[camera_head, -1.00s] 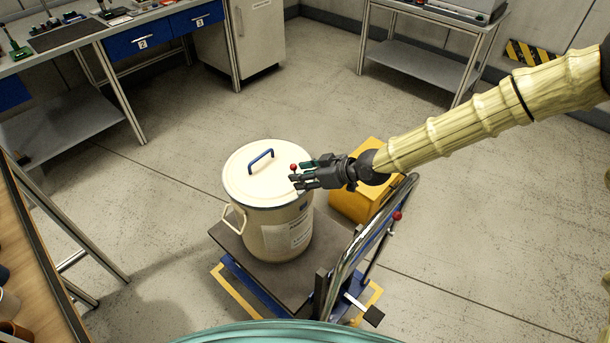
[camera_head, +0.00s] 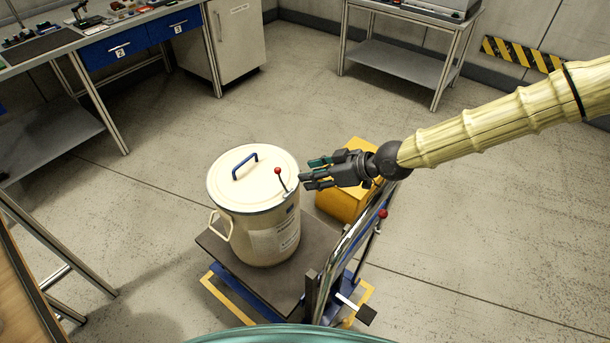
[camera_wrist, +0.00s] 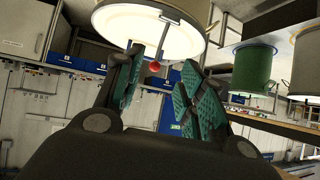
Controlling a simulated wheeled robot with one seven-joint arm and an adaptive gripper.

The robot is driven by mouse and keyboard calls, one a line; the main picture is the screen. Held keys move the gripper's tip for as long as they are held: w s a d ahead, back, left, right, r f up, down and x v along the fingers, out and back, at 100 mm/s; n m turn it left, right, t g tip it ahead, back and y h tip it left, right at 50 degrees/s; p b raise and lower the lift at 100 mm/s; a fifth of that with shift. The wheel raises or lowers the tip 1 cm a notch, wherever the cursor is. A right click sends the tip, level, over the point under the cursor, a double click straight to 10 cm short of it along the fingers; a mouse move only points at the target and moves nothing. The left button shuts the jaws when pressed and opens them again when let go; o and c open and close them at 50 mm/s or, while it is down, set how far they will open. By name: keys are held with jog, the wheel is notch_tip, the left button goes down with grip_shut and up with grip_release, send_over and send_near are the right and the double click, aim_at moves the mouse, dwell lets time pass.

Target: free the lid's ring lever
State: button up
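The cream drum (camera_head: 262,235) stands upright on the trolley with its pale lid (camera_head: 238,190) on, and a blue handle (camera_head: 246,166) on the lid. The ring lever rises at the lid's right rim as a thin stem with a red knob (camera_head: 278,171), tilted slightly left. In the wrist view, the red knob (camera_wrist: 154,66) shows between the spread fingers, nearer the left one. My gripper (camera_head: 308,174) is open and empty, just right of the lever, with a small gap to the knob. In the wrist view, its teal pads (camera_wrist: 165,85) are apart.
The trolley deck (camera_head: 225,246) has a chrome push bar (camera_head: 345,245) on its right, below my arm. A yellow box (camera_head: 340,203) stands behind the bar. A workbench (camera_head: 100,45) and a side table (camera_head: 405,65) are at the back. Floor between is clear.

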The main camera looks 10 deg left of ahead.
jog(key=shift+v, duration=1.35)
